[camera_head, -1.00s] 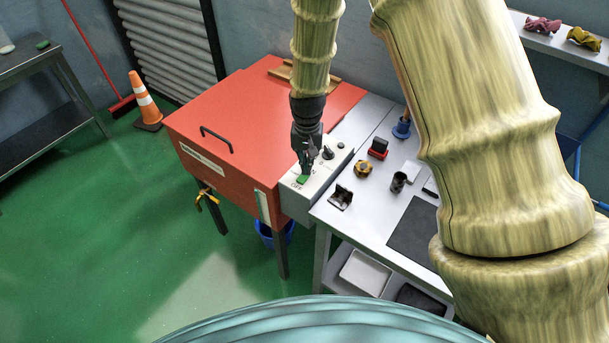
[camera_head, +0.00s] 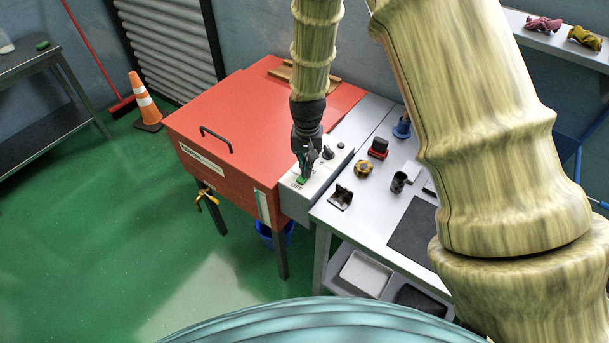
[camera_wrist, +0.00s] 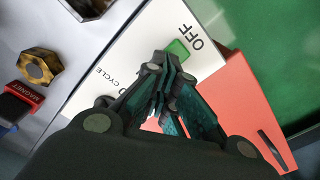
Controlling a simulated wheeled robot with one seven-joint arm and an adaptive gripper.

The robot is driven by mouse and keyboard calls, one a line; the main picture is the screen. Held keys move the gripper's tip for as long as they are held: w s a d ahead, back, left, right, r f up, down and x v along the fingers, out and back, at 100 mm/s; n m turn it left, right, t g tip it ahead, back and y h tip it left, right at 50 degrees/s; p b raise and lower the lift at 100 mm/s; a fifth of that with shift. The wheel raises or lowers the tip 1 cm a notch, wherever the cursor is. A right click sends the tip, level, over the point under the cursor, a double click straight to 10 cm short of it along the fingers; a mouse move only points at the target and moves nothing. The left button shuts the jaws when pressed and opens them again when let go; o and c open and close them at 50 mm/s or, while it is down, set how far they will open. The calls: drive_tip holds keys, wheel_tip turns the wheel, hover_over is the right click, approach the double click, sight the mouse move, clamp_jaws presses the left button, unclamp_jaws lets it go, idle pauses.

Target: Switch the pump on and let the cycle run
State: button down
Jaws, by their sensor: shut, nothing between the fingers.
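The red machine (camera_head: 225,115) has a light control panel (camera_head: 322,175) on its right side. A green switch (camera_head: 301,182) sits at the panel's front end by the word OFF; it also shows in the wrist view (camera_wrist: 177,48). My gripper (camera_head: 303,176) points down at the switch, shut and empty. In the wrist view its fingertips (camera_wrist: 168,60) are at the switch's edge; I cannot tell if they touch it. A dark knob (camera_head: 327,153) stands further back on the panel.
A blue bucket (camera_head: 275,236) stands below. An orange cone (camera_head: 145,103) stands left; the green floor in front is open.

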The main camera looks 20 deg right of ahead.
drive_tip(key=shift+f, duration=0.45)
idle(0.3)
drive_tip(key=shift+r, duration=0.1)
drive_tip(key=shift+r+p, duration=2.35)
drive_tip(key=shift+r, duration=1.1)
